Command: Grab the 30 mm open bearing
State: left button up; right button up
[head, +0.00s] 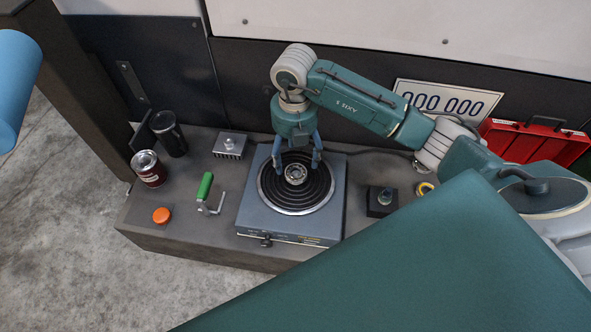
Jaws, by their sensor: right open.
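The open bearing (295,174) is a small metal ring lying on the dark round plate (271,196) of a blue-grey hotplate-like device (250,211). My right gripper (299,166) is open and points down over the plate. Its blue fingers stand on either side of the bearing, one left and one right. I cannot tell whether the fingers touch the bearing or the plate. My left gripper is not in view.
On the bench (225,250) left of the device are a green-handled tool (205,186), an orange cap (161,215), a can (149,170), a black mug (169,135) and a finned block (230,146). A black box (381,203) and a red case (530,141) are right.

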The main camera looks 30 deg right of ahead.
aim_at(296, 174)
jog(key=f, duration=0.1)
jog(key=f+p, duration=0.1)
jog(key=f, duration=0.3)
jog(key=shift+s+p, duration=0.25)
jog(key=shift+p, duration=0.05)
jog(key=shift+f, duration=0.3)
jog(key=c, duration=1.4)
